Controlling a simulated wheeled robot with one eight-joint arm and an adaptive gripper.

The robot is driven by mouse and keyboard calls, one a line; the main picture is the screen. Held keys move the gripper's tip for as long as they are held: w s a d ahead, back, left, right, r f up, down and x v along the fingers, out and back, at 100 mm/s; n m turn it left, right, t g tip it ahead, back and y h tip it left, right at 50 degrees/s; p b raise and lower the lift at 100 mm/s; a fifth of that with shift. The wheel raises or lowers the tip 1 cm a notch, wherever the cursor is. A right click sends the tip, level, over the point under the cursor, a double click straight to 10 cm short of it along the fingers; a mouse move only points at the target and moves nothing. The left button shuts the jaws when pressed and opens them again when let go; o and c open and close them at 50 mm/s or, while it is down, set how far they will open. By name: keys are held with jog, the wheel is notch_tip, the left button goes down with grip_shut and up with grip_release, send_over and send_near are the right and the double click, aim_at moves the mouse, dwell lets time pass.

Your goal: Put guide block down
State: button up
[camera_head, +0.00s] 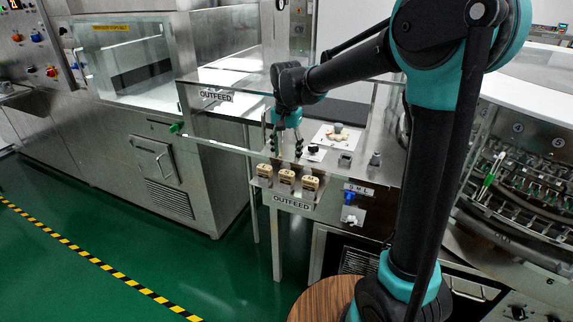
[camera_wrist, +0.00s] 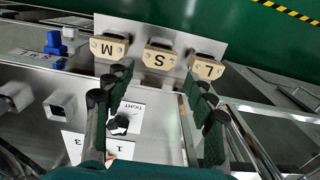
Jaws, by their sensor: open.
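Three tan guide blocks sit in a row on the bracket at the table's front edge. In the wrist view they are marked M (camera_wrist: 109,48), S (camera_wrist: 161,57) and L (camera_wrist: 208,69). In the head view they stand above the lower OUTFEED label: left block (camera_head: 265,172), middle block (camera_head: 287,178) and right block (camera_head: 310,184). My gripper (camera_head: 287,155) is open above and behind the row. In the wrist view its dark ridged fingers (camera_wrist: 160,85) are spread apart with nothing held between them, and the blocks lie beyond the fingertips.
A blue part (camera_head: 349,197) stands right of the row. A grey square post (camera_wrist: 60,104) and a black knob (camera_wrist: 119,124) are on the metal tabletop. A clear guard panel (camera_head: 225,120) runs along the left. Green floor lies in front.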

jog(key=s+d+f+n+t, duration=0.2)
jog(key=s+d+f, duration=0.4)
jog(key=s+d, duration=0.3)
jog(key=s+d+f+n+t, duration=0.2)
jog(key=s+d+f, duration=0.4)
jog(key=d, duration=0.9)
jog(key=s, duration=0.3)
jog(key=shift+s+f, duration=0.25)
jog(key=shift+s, duration=0.15)
